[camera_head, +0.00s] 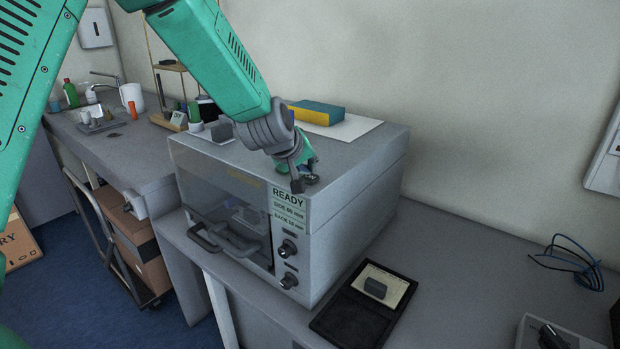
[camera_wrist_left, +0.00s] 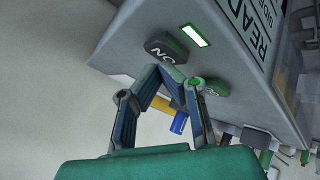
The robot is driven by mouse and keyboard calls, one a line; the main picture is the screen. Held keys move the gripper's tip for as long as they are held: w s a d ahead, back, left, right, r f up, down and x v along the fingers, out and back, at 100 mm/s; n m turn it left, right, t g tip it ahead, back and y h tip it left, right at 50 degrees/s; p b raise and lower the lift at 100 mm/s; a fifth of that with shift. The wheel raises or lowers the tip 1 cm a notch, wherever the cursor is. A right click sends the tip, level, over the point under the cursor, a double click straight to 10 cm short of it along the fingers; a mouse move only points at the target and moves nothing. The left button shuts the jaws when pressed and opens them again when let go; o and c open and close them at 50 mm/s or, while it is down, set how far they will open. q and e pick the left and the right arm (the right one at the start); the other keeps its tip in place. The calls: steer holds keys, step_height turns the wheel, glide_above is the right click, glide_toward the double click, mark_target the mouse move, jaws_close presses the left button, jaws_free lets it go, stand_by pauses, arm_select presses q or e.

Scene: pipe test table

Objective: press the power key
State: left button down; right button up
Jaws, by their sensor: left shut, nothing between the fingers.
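The grey test machine (camera_head: 340,225) stands on the table, its front display (camera_head: 289,203) reading READY. In the left wrist view, a dark key (camera_wrist_left: 168,49) with upside-down lettering that looks like ON sits on the machine's top. Beside it are a lit green lamp (camera_wrist_left: 195,35) and a second greenish key (camera_wrist_left: 216,87). My left gripper (camera_head: 297,186) is shut and empty at the top front edge of the machine. In the wrist view its fingertips (camera_wrist_left: 160,74) meet just below the dark key; I cannot tell if they touch it. My right gripper is not in view.
A blue and yellow block (camera_head: 316,113) and a white sheet lie on the machine's top behind my gripper. Knobs (camera_head: 289,248) and a door handle are on its front. A black tray (camera_head: 362,308) lies in front at right. Blue cable (camera_head: 570,262) lies further right.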

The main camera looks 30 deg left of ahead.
mark_target(310, 177)
arm_select(q)
steer(key=shift+d, duration=0.25)
steer(key=shift+a+f, duration=0.1)
steer(key=shift+f, duration=0.25)
stand_by(0.3)
steer(key=shift+r, duration=0.1)
steer(key=shift+d+r+p, duration=0.2)
steer(key=shift+r+p, duration=0.5)
steer(key=shift+r, duration=0.1)
step_height(310, 177, up, 5)
steer(key=p, duration=0.4)
steer(key=shift+r+p, duration=0.1)
steer(key=shift+p, duration=0.25)
stand_by(0.6)
